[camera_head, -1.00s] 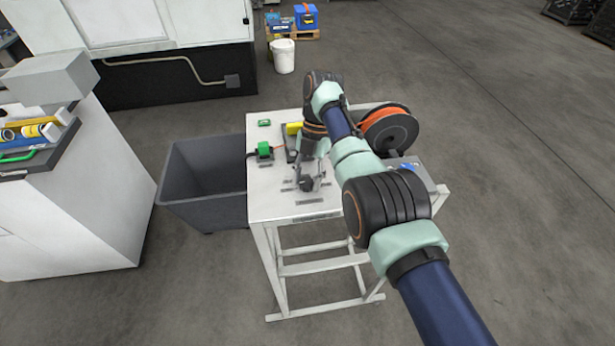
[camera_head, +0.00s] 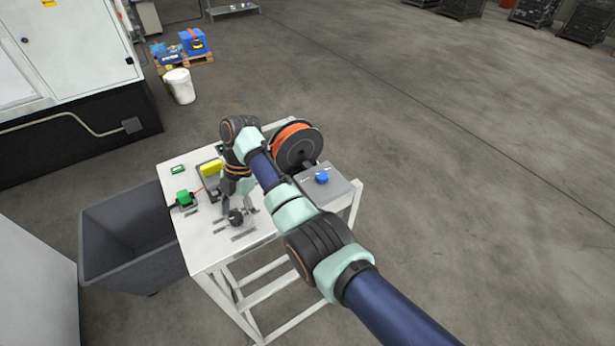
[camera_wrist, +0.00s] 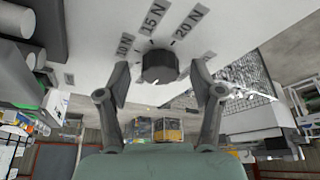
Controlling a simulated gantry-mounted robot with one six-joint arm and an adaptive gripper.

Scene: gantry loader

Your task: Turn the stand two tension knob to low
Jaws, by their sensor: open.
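A round black knob (camera_head: 236,217) stands on the white table (camera_head: 205,252) with grey label plates around it. In the wrist view the black knob (camera_wrist: 159,67) is near top centre, and labels reading 10 N, 15 N (camera_wrist: 154,18) and 20 N show beyond it. My gripper (camera_wrist: 160,88) is open and empty, one finger on each side of the knob. Gaps show between fingers and knob in that view. In the head view my gripper (camera_head: 238,204) is just at the knob. A blue knob (camera_head: 322,178) sits on a grey box (camera_head: 342,189); its labels are too small to read.
A spool of orange material (camera_head: 298,147) stands at the table's back right. A dark grey bin (camera_head: 130,237) stands left of the table.

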